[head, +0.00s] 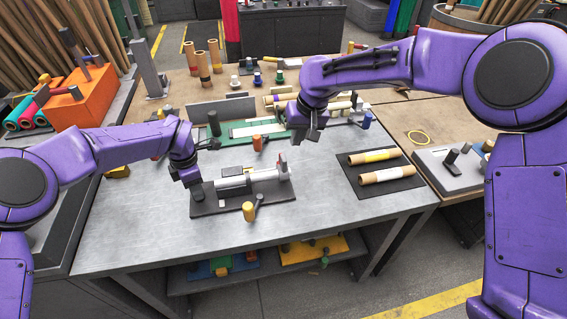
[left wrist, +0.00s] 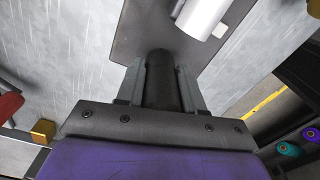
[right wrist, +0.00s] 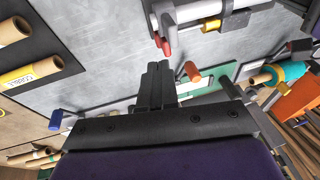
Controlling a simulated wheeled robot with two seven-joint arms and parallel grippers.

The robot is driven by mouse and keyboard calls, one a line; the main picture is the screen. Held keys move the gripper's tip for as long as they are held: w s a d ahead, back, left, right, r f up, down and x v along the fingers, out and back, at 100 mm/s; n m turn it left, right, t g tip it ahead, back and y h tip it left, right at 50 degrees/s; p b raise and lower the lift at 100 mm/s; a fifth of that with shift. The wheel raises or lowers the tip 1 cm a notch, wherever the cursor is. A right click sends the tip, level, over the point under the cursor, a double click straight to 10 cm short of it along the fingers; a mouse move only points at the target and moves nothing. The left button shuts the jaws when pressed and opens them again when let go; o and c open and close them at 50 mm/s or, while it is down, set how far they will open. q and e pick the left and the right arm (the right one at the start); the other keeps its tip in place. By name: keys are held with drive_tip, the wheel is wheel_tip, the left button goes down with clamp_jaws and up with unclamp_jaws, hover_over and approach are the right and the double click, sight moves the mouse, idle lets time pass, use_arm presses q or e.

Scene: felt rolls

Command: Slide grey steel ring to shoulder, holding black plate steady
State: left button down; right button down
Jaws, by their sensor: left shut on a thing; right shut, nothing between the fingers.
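The black plate (head: 215,207) lies on the steel table and bears a light grey shaft (head: 266,175) with a darker grey section at its left. My left gripper (head: 194,192) is shut on a dark upright post (left wrist: 160,78) at the plate's left end. The shaft shows ahead of it in the left wrist view (left wrist: 203,15). A grey bracket with a red handle (head: 283,160) stands at the shaft's right end, also in the right wrist view (right wrist: 165,46). I cannot clearly single out the steel ring. My right gripper (head: 308,128) is shut and empty, above the table beyond the shaft.
A green-and-white board (head: 240,130) with an orange-handled lever (head: 257,142) lies behind. A dark mat (head: 375,183) with two rolls is at the right. The table between plate and mat is clear.

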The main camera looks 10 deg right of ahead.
wheel_tip(320, 180, down, 8)
idle(0.4)
drive_tip(key=shift+a, duration=0.1)
idle(1.7)
drive_tip(key=a, duration=0.9)
idle(1.3)
drive_tip(key=shift+r, duration=0.1)
drive_tip(key=w+v, duration=0.1)
drive_tip(key=v, duration=0.5)
drive_tip(key=shift+w+r, duration=0.2)
drive_tip(key=shift+r, duration=0.4)
drive_tip(key=shift+d, duration=0.1)
